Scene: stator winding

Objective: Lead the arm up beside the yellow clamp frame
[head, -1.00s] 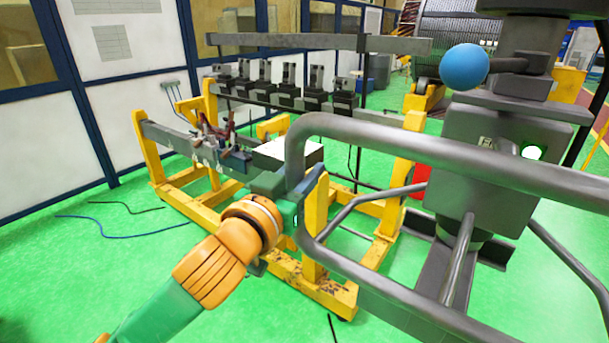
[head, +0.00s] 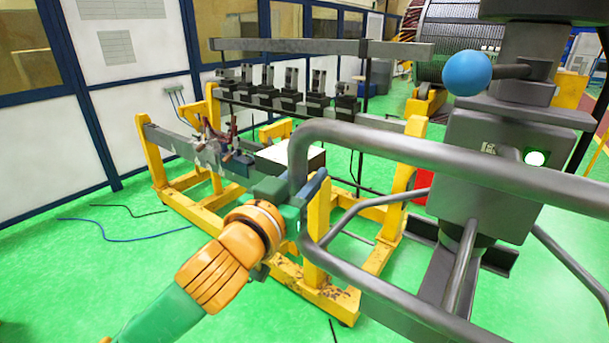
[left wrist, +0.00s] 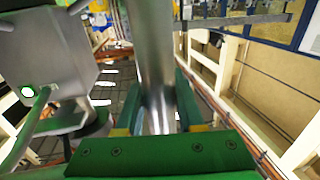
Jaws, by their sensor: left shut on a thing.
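The grey machine arm (head: 490,185) stands at the right of the head view, with a bent tubular handle (head: 430,155) reaching left in front of it. My left gripper (head: 299,198) is shut on the handle at its left bend. In the left wrist view the metal tube (left wrist: 154,70) runs between the green fingers. The yellow clamp frame (head: 317,225) stands on the floor just behind the handle, which hides part of it. Small red-handled clamps (head: 222,142) sit on its grey beam. My right gripper does not show.
A blue ball (head: 467,73) on a rod sticks out from the upper machine arm. Several black blocks (head: 292,90) line a rail behind the frame. White panel walls (head: 135,60) stand at the left.

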